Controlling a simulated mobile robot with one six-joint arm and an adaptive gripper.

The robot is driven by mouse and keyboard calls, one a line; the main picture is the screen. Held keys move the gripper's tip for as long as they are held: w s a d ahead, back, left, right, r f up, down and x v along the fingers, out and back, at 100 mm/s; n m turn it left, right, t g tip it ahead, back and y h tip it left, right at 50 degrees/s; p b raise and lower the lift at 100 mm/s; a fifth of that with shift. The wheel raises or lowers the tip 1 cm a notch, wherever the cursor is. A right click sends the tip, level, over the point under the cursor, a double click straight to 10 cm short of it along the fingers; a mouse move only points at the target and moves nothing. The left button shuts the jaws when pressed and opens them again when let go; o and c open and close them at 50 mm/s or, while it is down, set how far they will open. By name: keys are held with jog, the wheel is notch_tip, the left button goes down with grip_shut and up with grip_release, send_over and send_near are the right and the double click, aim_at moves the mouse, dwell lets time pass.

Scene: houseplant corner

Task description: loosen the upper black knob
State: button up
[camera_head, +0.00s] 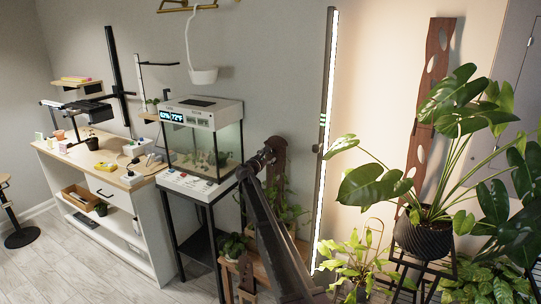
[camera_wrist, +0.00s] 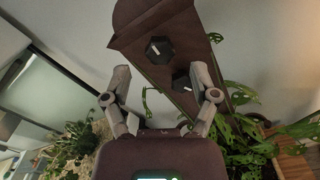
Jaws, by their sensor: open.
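In the wrist view two black knobs with white marks sit on a brown wooden post (camera_wrist: 150,20). The upper black knob (camera_wrist: 158,50) is nearer the post's wide end. The lower black knob (camera_wrist: 181,80) is below and to its right, partly hidden by my right finger. My gripper (camera_wrist: 160,96) is open and empty, its fingers spread apart below the upper knob in the picture, and neither finger visibly touches it. In the head view my gripper (camera_head: 266,158) is small and dark in front of the wooden post (camera_head: 278,152); the knobs cannot be made out there.
A glass terrarium (camera_head: 205,145) on a black stand is left of my arm. A tall lit light bar (camera_head: 326,140) stands to the right. Leafy plants crowd the right side, and foliage (camera_wrist: 240,135) lies close to my right finger in the wrist view.

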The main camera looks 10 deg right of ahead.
jog(key=v, duration=0.9)
jog(key=s+d+f+m+g+y+p, duration=0.1)
jog(key=s+d+f+m+g+p, duration=0.2)
jog(key=s, duration=0.5)
jog(key=s+d+f+m+g, duration=0.1)
jog(key=s+d+m+g, duration=0.2)
jog(key=s+d+m, duration=0.3)
jog(key=s+d+f+m+g+y+p, duration=0.1)
jog(key=s+d+f+m+g+p, duration=0.2)
jog(key=s, duration=0.6)
jog(key=s+a+f+m+g+y+p, duration=0.1)
jog(key=s+m+y, duration=0.3)
jog(key=s, duration=1)
jog(key=s+a+f+m+g+y+p, duration=0.1)
jog(key=s+m, duration=0.6)
jog(key=s, duration=0.7)
jog(key=a+g+y+p, duration=0.1)
jog(key=a+g+y, duration=0.1)
jog(key=g+y, duration=0.1)
jog(key=shift+f+g+y, duration=0.3)
jog(key=shift+f, duration=0.05)
